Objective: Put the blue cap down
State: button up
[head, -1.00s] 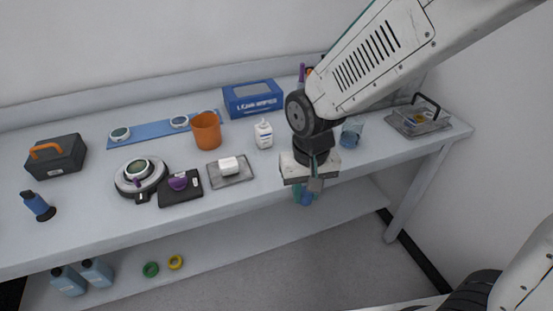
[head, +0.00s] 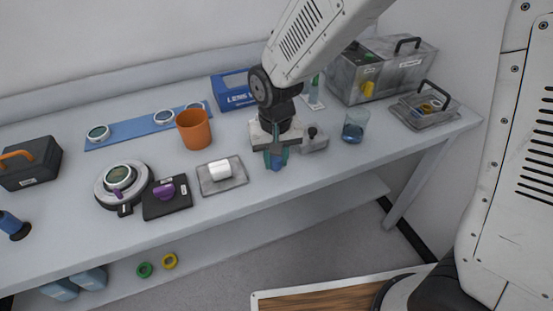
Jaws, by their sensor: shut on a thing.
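My gripper (head: 276,160) points down over the front part of the bench, right of the small grey tray. Its greenish fingers are shut on the blue cap (head: 277,165), which shows between and below the fingertips. The fingers hide part of the cap. I cannot tell whether the cap touches the bench top (head: 325,168) or hangs just above it.
The grey tray (head: 237,182) with a white cylinder (head: 220,170) is left of my gripper. A grey block with a black knob (head: 313,138) is close on the right, then a glass beaker (head: 355,126). An orange cup (head: 194,129) stands back left. Bare bench lies front right.

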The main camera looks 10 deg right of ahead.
aim_at(276, 158)
jog(key=shift+f, duration=0.95)
jog(key=shift+f, duration=0.2)
jog(key=o, duration=0.9)
jog(key=shift+r, duration=0.1)
notch_tip(276, 158, up, 12)
jog(key=shift+r, duration=0.15)
jog(key=s+d+r, duration=0.4)
jog(key=d, duration=0.3)
jog(key=s+d+r, duration=0.4)
jog(key=d, duration=0.3)
jog(key=shift+m+t, duration=0.6)
jog(key=shift+m, duration=0.1)
jog(key=s+d, duration=0.2)
jog(key=s, duration=0.2)
jog(key=s+d, duration=0.2)
jog(key=s, duration=0.1)
jog(key=s+d+r, duration=0.1)
jog(key=s+d, duration=0.1)
jog(key=s, duration=0.2)
jog(key=shift+s+d+r, duration=0.1)
jog(key=shift+s+d, duration=0.25)
jog(key=shift+d, duration=0.05)
